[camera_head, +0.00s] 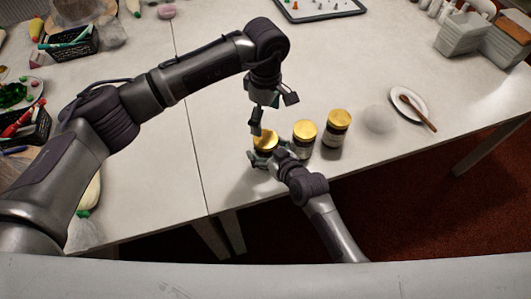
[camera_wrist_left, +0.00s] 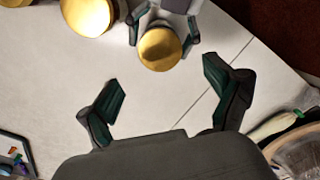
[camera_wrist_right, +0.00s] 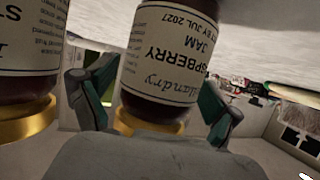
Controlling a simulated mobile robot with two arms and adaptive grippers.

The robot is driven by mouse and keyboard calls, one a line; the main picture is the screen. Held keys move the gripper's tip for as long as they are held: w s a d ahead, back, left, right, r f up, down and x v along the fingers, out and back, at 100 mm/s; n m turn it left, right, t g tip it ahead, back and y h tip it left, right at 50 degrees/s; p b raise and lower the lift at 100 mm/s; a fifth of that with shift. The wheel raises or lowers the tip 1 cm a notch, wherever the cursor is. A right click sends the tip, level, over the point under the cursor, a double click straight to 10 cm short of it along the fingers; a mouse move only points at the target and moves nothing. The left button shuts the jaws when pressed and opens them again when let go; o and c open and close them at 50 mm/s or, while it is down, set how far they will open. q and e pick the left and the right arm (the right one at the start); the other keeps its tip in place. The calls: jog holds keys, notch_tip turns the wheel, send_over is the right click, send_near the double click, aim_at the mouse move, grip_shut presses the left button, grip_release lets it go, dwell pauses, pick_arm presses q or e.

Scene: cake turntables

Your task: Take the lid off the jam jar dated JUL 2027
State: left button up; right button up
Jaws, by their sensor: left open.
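The jam jar dated JUL 2027 (camera_wrist_right: 165,55) appears upside down in the right wrist view, its white label reading raspberry jam. It is the leftmost of three gold-lidded jars in the head view, where its lid (camera_head: 265,139) shows. My right gripper (camera_head: 268,160) is shut on this jar, one finger on each side of its body. My left gripper (camera_head: 273,113) is open and empty above it. In the left wrist view the lid (camera_wrist_left: 160,49) lies beyond the left gripper's open fingers (camera_wrist_left: 163,77), not between them.
Two more gold-lidded jars, a middle one (camera_head: 304,134) and a right one (camera_head: 337,128), stand close to the right. A white saucer with a wooden spoon (camera_head: 418,112) lies farther right. Black baskets (camera_head: 70,44) stand at the left. The table's front edge is near the jars.

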grip_shut()
pick_arm(q)
jog(key=shift+s+d, duration=0.1)
jog(key=shift+d, duration=0.25)
jog(key=s+d+r+g+h, duration=0.1)
jog(key=d+r+h, duration=0.45)
jog(key=d, duration=0.25)
jog(key=s+d+r+g+h, duration=0.1)
jog(key=s+d+r+h, duration=0.1)
jog(key=d+r+h, duration=0.55)
jog(key=w+d+r+n+t+h, duration=0.2)
jog(key=w+r+n+t+h, duration=0.2)
jog(key=w+r+n+t, duration=0.8)
jog(key=w+a+f+n+t+y, duration=0.35)
jog(key=w+n, duration=0.25)
jog(key=n, duration=0.2)
jog(key=n+g+y, duration=0.7)
jog(key=g+y, duration=0.6)
send_over(265, 138)
jog(key=f, duration=2.1)
jog(key=shift+w+d+f, duration=0.2)
jog(key=shift+w+f, duration=0.05)
jog(key=shift+w, duration=0.15)
jog(key=shift+s+a+f+g+y, duration=0.1)
jog(key=shift+s+f+g+y, duration=0.05)
jog(key=shift+s+g+y, duration=0.15)
jog(key=shift+s+f, duration=0.15)
jog(key=shift+f, duration=3.75)
